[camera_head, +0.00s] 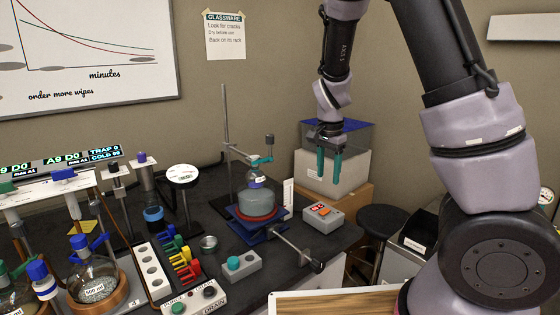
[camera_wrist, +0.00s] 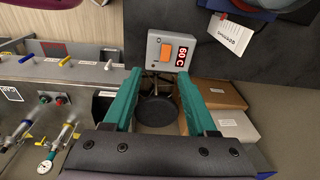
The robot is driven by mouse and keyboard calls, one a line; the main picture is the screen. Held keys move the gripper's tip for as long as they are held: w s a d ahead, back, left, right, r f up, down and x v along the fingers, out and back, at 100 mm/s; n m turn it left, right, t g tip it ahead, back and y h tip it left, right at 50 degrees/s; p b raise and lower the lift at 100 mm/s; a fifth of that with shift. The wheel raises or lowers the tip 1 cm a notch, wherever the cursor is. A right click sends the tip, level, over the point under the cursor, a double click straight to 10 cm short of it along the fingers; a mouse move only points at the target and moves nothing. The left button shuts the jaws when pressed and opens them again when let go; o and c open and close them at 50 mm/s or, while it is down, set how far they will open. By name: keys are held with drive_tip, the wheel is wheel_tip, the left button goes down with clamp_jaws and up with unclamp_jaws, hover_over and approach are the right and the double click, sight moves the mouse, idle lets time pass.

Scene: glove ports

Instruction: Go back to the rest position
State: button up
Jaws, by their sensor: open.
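My gripper (camera_head: 329,165) hangs in the air past the right end of the dark bench, with its two green fingers pointing down. It shows in front of a stack of boxes in the head view. In the wrist view its fingers (camera_wrist: 157,100) are apart with nothing between them. A black stool (camera_wrist: 156,111) shows far below through the gap. My arm reaches in from the right and bends down to the gripper.
A grey box with an orange switch (camera_head: 323,217) sits at the bench's right edge. A round grey vessel (camera_head: 257,203) stands on a blue jack by a clamp stand. Boxes (camera_head: 330,175) are stacked behind the gripper. Glassware and racks crowd the left of the bench.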

drive_tip(key=s+d+r+n+t+y, duration=0.1)
drive_tip(key=s+d+r+n+t, duration=0.2)
drive_tip(key=s+r, duration=0.6)
drive_tip(key=s+d+r+n+t+y, duration=0.1)
drive_tip(key=s+d+r+n+t, duration=0.2)
drive_tip(key=s+r, duration=0.6)
wheel_tip(320, 180, up, 6)
drive_tip(key=shift+s+d+f, duration=0.15)
drive_tip(key=shift+s+d, duration=0.2)
drive_tip(key=shift+d, duration=0.1)
